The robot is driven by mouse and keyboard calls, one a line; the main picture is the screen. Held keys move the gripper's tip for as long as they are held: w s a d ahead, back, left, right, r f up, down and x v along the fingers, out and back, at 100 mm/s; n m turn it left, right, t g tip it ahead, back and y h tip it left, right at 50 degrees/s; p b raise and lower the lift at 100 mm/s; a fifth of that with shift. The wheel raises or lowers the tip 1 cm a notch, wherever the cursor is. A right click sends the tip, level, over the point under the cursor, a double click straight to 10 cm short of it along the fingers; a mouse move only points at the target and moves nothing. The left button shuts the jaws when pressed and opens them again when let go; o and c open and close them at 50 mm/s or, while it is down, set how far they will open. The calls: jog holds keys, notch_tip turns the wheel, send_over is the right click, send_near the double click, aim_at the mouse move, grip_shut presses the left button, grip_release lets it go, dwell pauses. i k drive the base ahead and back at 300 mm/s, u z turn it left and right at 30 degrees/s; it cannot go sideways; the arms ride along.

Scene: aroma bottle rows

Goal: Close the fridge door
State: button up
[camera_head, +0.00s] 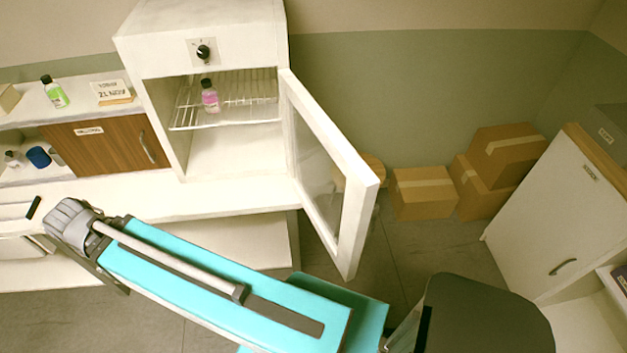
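The white fridge (225,62) stands on the counter, with a dark knob on its front panel. Its door (358,205) is hinged on the right and stands wide open, swung toward the camera; it has a white frame and a glass pane. A bottle with pink liquid (210,98) stands on the wire shelf inside. My turquoise arm crosses the lower middle, and its grey joint (72,222) is over the counter at left, well left of the door. I cannot make out my gripper's fingers.
A counter (225,196) runs below the fridge. A shelf at left holds a green bottle (56,92) above a brown cabinet door (105,142). Cardboard boxes (424,192) sit beyond the door at right. A white cabinet (555,215) stands at far right. Some floor between is clear.

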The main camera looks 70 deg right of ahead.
aim_at(362, 187)
jog(key=u, duration=0.55)
jog(key=k, duration=2.15)
jog(key=z, duration=1.05)
